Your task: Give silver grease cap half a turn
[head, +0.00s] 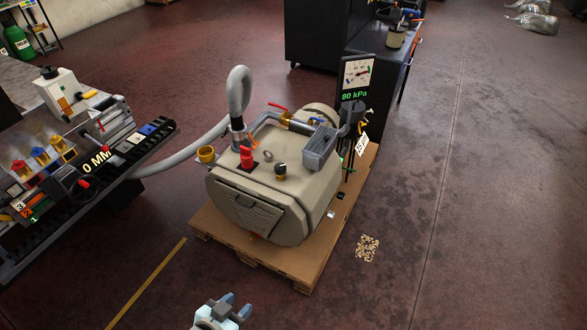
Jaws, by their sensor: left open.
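A beige vacuum pump (235,195) stands on a wooden pallet (275,272). A small silver cap-like part (331,214) sticks out low on the pump's right side; it is too small to be sure that it is the grease cap. My left gripper (236,305) is at the bottom edge of the head view, open and empty. It is in front of the pallet and well apart from the pump. My right gripper is out of view.
A red switch (246,157), a brass cup (206,154) and a black knob (281,169) are on the pump. A grey hose (190,152) runs left to a control bench. A gauge panel (356,78) reads 80 kPa.

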